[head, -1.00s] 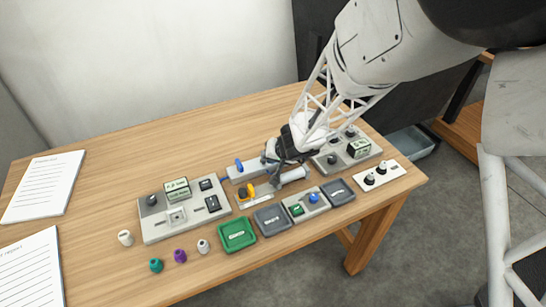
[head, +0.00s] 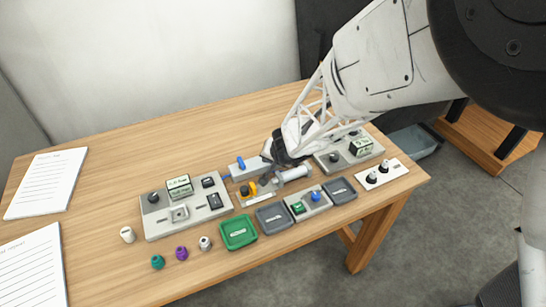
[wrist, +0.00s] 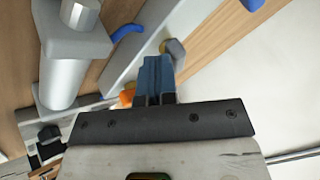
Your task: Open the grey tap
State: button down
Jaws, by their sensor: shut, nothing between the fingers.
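Near the middle of the table a grey pipe fitting (head: 292,174) lies beside a grey block with a blue handle (head: 240,163); a yellow-orange handle (head: 251,188) sits just in front. I cannot tell for sure which part is the grey tap's handle. In the wrist view a large grey cylinder (wrist: 68,70) stands at left, with a blue lever (wrist: 127,32) beside it. A grey piece with a yellow part (wrist: 176,52) shows beyond my fingers. My gripper (wrist: 155,76) is shut and empty, its blue fingers partly hiding an orange part (wrist: 127,96). Contact cannot be told.
Switch panels stand left (head: 186,206) and right (head: 350,152) of the fittings. A green tray (head: 239,232), grey trays and a small button panel (head: 307,204) line the front. Loose knobs lie front left.

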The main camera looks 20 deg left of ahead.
jog(key=shift+s+a, duration=0.25)
jog(key=shift+s, duration=0.05)
jog(key=shift+s+a+m+t+h, duration=0.1)
jog(key=shift+m+t+h, duration=0.25)
jog(key=shift+m, duration=0.45)
jog(key=shift+s+a+m+t+h, duration=0.1)
jog(key=shift+m+t+h, duration=0.25)
jog(key=shift+m, duration=0.45)
jog(key=shift+s+a, duration=0.15)
jog(key=shift+a, duration=0.1)
jog(key=shift+s, duration=0.2)
jog(key=shift+s+d, duration=0.1)
jog(key=shift+s, duration=0.5)
jog(key=shift+s+r, duration=0.15)
jog(key=a+v, duration=0.1)
jog(key=v, duration=0.8)
jog(key=shift+s+r, duration=0.2)
jog(key=shift+s, duration=0.25)
